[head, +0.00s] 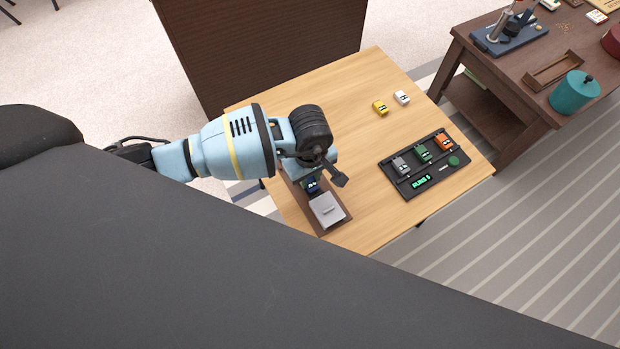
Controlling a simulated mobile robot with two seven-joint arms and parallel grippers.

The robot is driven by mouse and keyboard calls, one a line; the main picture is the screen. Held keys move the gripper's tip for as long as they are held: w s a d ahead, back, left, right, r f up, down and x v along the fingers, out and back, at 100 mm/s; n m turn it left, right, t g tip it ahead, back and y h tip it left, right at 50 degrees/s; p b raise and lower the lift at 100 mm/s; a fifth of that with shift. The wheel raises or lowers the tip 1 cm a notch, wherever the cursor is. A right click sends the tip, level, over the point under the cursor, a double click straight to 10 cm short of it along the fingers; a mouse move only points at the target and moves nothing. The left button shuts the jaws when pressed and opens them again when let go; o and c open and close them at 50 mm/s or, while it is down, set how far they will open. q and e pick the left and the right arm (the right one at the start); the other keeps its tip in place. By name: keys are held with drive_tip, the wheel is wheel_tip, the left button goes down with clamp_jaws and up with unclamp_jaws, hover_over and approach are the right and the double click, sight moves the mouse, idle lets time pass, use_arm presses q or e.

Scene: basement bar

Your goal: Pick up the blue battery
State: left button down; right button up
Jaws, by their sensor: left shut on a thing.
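The blue battery (312,187) shows only in part, dark blue with pale marks, at the brown tray (336,230) on the near left of the wooden table. My left gripper (322,180) is directly over it and shut on it. The wrist and fingers hide much of the battery, and I cannot tell whether it still touches the tray. My right gripper is not in view.
A grey square item (327,210) lies in the brown tray. A black charger (432,182) holds grey, green and orange batteries to the right. Yellow (380,108) and white (402,97) batteries lie at the back. The table's middle (365,145) is clear.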

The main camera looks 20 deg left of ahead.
sight(310, 179)
use_arm(q)
drive_tip(key=shift+r, duration=0.45)
wheel_tip(310, 179, up, 2)
drive_tip(key=shift+w+r, duration=0.1)
drive_tip(key=shift+r, duration=0.1)
drive_tip(key=shift+d+r, duration=0.2)
drive_tip(key=shift+d, duration=0.4)
drive_tip(key=d+r+b, duration=0.1)
drive_tip(key=d+b, duration=0.1)
drive_tip(key=d, duration=1.2)
drive_tip(key=shift+d+r, duration=0.15)
drive_tip(key=shift+d, duration=0.25)
drive_tip(key=shift+w+a, duration=0.1)
drive_tip(key=shift+w, duration=0.05)
